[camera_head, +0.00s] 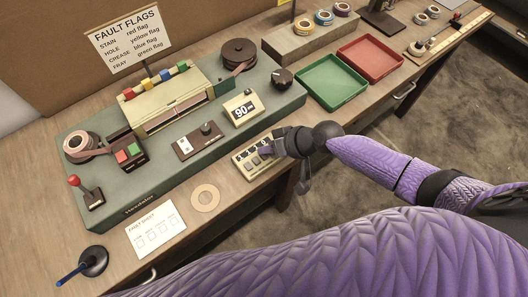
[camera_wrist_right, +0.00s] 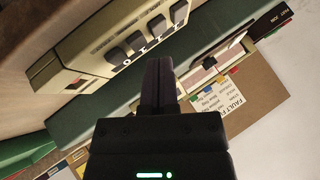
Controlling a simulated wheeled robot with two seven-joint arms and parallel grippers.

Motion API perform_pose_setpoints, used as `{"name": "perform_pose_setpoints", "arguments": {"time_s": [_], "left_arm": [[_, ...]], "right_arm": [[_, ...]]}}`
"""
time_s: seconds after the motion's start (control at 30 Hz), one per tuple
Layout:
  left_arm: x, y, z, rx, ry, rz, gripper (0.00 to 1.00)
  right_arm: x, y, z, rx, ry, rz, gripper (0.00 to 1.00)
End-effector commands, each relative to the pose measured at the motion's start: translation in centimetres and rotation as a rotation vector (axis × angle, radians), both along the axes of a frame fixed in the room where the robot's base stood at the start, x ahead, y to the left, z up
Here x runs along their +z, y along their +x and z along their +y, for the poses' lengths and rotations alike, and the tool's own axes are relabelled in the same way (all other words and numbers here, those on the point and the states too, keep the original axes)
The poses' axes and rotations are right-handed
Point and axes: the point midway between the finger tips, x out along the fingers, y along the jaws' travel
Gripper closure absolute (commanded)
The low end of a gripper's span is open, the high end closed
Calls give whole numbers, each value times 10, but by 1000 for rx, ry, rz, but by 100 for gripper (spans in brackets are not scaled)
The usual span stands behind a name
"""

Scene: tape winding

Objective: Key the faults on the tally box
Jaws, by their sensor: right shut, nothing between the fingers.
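The cream tally box (camera_head: 244,168) with a row of dark keys sits at the front edge of the green machine. It also shows at the upper left of the right wrist view (camera_wrist_right: 75,62), its dark keys side by side above small printed characters. My right gripper (camera_head: 268,149) is shut and empty. Its fingers are at the tally box's right part and hide some keys in the head view. In the right wrist view the shut fingers (camera_wrist_right: 157,64) point toward the box's right end; whether they touch a key I cannot tell. My left gripper is not in view.
A fault flags sign (camera_head: 125,38) stands behind the machine (camera_head: 100,205). A counter (camera_head: 242,108) reads 90. A paper card (camera_head: 156,230) and a tan ring (camera_head: 205,187) lie in front. Green (camera_head: 331,97) and red (camera_head: 372,75) trays stand to the right.

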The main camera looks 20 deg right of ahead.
Motion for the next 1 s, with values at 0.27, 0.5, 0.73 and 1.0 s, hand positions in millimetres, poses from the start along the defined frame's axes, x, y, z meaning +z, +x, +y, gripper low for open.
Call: {"name": "perform_pose_setpoints", "arguments": {"time_s": [0.27, 0.5, 0.73, 1.0], "left_arm": [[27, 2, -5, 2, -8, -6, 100], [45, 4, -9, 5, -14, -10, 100], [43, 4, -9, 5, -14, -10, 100], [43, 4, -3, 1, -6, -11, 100]], "right_arm": [[31, 0, 0, 0, 0, -2, 100], [51, 0, 0, 0, -1, -1, 100], [48, 0, 0, 0, 0, 0, 100], [48, 0, 0, -1, 0, -1, 100]]}}
